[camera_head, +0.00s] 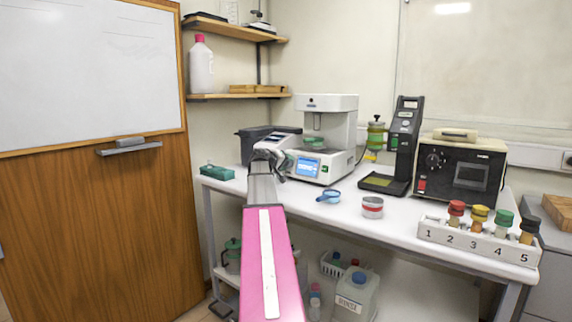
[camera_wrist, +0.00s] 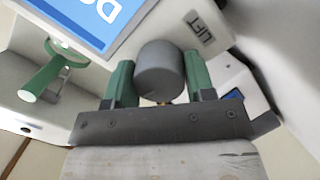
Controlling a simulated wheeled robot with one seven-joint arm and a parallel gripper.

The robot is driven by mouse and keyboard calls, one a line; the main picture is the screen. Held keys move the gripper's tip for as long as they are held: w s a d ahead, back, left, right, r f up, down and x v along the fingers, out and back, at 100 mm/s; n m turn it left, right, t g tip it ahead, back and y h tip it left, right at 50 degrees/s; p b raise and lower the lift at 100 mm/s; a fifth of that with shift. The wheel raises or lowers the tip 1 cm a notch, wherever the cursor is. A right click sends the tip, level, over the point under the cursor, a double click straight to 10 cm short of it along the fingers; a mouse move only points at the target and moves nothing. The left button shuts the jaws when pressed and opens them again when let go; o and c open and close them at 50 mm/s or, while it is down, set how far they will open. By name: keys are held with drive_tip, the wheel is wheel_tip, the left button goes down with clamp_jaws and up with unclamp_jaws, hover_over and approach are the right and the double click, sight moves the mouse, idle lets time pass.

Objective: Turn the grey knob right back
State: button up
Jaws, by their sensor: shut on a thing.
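The grey knob (camera_wrist: 160,72) shows in the wrist view on the front of a white machine, next to a label reading "LIFT". My gripper (camera_wrist: 160,84) has its green fingers on either side of the knob and is shut on it. In the head view my gripper (camera_head: 272,160) is at the left side of the white machine (camera_head: 327,110), and the knob is hidden there. The machine's blue screen (camera_head: 308,167) is just right of my gripper. It also shows in the wrist view (camera_wrist: 85,15), at the upper left.
A green-handled part (camera_wrist: 45,75) sticks out left of the knob. A blue cup (camera_head: 328,196) and a red-and-white tin (camera_head: 372,207) stand on the bench in front. A numbered rack (camera_head: 480,240) with coloured caps is at the right. A dark grey device (camera_head: 262,140) stands behind my gripper.

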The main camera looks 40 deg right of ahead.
idle(0.3)
drive_tip(key=o, duration=0.9)
drive_tip(key=shift+a, duration=0.1)
drive_tip(key=v, duration=1)
drive_tip(key=shift+a, duration=0.3)
drive_tip(key=shift+s+a, duration=0.1)
